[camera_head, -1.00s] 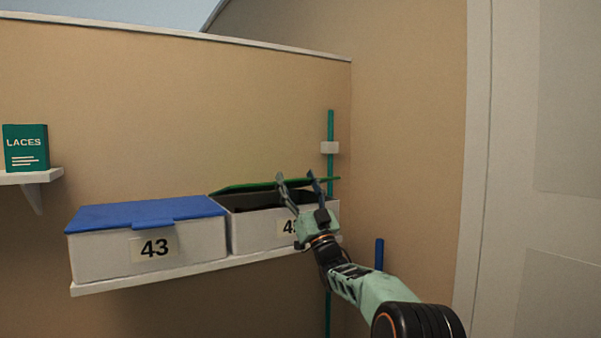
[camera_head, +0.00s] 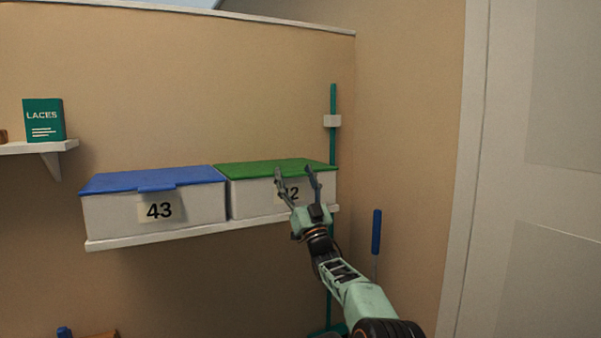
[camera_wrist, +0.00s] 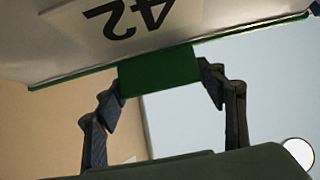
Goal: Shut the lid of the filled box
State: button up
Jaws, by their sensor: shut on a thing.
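The white box labelled 42 (camera_head: 250,201) stands on the right part of the shelf. Its green lid (camera_head: 262,170) lies flat over the top, and the inside is hidden. My gripper (camera_head: 294,173) is at the front of this box, with a finger on either side of the label. In the wrist view my gripper (camera_wrist: 162,80) has its fingers at the two sides of the lid's green front tab (camera_wrist: 160,70) and is shut on it. The label 42 (camera_wrist: 138,16) shows upside down there.
A white box labelled 43 (camera_head: 110,212) with a shut blue lid (camera_head: 155,180) stands close on the left. Both boxes sit on a white shelf (camera_head: 160,238). A green pole (camera_head: 333,105) stands behind at the right, and a blue-handled rod (camera_head: 377,232) is right of my arm.

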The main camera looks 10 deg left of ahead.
jog(key=shift+w+a+f, duration=0.15)
jog(key=shift+a+f, duration=0.1)
jog(key=shift+f, duration=0.6)
jog(key=o, duration=1.5)
jog(key=shift+o, duration=1.2)
jog(key=shift+d+r, duration=0.1)
jog(key=shift+r, duration=0.2)
jog(key=shift+d, duration=0.1)
jog(key=v, duration=1.2)
jog(key=shift+r, duration=0.1)
